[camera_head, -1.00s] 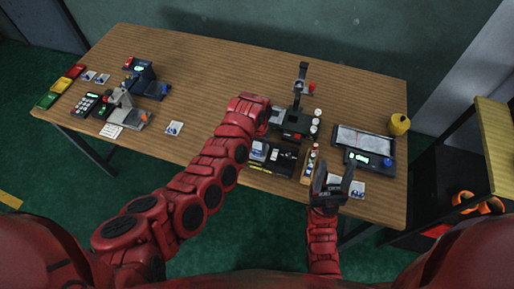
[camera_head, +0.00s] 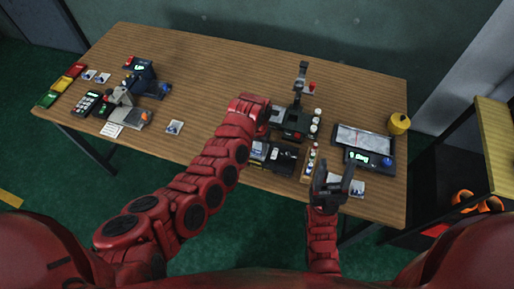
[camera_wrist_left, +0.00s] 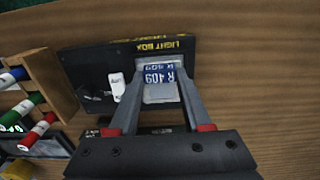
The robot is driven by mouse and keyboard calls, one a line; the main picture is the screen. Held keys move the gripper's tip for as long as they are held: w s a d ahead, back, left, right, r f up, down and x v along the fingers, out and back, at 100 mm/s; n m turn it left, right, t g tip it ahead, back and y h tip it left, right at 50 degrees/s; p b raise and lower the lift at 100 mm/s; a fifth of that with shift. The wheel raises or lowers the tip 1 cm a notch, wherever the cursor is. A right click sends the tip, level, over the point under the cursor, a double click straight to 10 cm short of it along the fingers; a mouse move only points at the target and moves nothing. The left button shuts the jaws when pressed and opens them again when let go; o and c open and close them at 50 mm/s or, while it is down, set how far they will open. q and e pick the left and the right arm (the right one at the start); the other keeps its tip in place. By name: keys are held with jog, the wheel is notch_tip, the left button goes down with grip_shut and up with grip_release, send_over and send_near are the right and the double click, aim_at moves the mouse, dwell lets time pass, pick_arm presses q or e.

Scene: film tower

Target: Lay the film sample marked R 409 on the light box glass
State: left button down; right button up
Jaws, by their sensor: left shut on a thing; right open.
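My left gripper (camera_wrist_left: 160,88) is shut on the film sample marked R 409 (camera_wrist_left: 159,74), which has a blue label and a paler grey part. The sample is over the black light box (camera_wrist_left: 95,62), near its yellow LIGHT BOX lettering; I cannot tell whether it touches the glass. In the head view the light box (camera_head: 285,158) lies at the table's front edge, and my left wrist partly hides the gripper (camera_head: 263,125). My right gripper (camera_head: 333,177) is open and empty near the front edge.
A rack of coloured-cap vials (camera_head: 311,160) stands just right of the light box. Behind it is a dark stand with a column (camera_head: 300,90). A device with a pale screen (camera_head: 364,138) and a yellow pot (camera_head: 399,123) are at the right.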

pick_arm(q)
jog(key=shift+f, duration=0.15)
grip_release()
dwell(0.6)
jog(key=shift+r+p, duration=2.7)
jog(key=shift+r, duration=0.85)
